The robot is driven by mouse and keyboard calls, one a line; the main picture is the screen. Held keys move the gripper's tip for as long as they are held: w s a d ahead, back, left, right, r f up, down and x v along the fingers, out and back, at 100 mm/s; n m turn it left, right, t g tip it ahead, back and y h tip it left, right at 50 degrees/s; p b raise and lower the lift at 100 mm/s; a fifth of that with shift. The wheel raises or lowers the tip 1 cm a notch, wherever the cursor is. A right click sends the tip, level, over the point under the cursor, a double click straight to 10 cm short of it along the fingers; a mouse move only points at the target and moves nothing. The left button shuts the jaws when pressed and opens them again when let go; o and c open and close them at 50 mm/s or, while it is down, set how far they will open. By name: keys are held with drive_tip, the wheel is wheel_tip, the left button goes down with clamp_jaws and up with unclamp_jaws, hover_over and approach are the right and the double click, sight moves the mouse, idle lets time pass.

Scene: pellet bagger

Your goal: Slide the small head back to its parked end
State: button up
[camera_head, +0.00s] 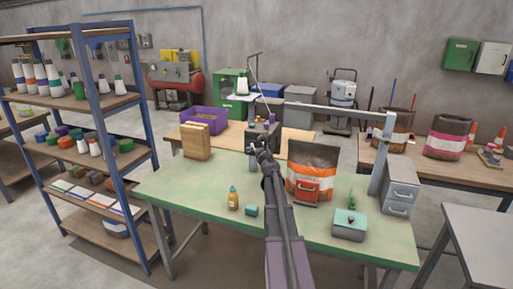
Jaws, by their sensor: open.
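The small head (257,134) is a dark block near the left end of a pale horizontal rail (335,111), over the far edge of the green table. A grey upright post (381,160) carries the rail's right end. My gripper (261,150) is open, just in front of and below the head, and partly covers it. I cannot tell whether it touches the head. The rail to the right of the head is clear. An open brown and orange bag (312,160) stands under the rail, right of my gripper.
A blue-framed shelf (101,120) stands at left.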

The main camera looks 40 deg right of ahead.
drive_tip(key=v, duration=1.1)
drive_tip(key=shift+s, duration=0.35)
drive_tip(key=shift+a, duration=0.1)
drive_tip(key=w+a+f+n+g+y, duration=0.1)
drive_tip(key=a+f+n+g+y, duration=0.35)
drive_tip(key=a+n, duration=0.95)
drive_tip(key=w+a+f+n+g+y, duration=0.1)
drive_tip(key=a+f+n+y, duration=0.55)
drive_tip(key=a, duration=1.05)
drive_tip(key=s+a+f+n+g+h, duration=0.1)
drive_tip(key=s+a+f+n+g, duration=0.2)
drive_tip(key=s+n, duration=0.6)
drive_tip(key=s+a+f+n+g+h, duration=0.2)
drive_tip(key=s+a+f+n+g, duration=0.2)
drive_tip(key=s+a+n+g, duration=0.4)
drive_tip(key=shift+s+a+f+n+h, duration=0.3)
drive_tip(key=shift+s+a+n, duration=0.35)
drive_tip(key=shift+n, duration=1)
drive_tip(key=shift+w+a, duration=0.15)
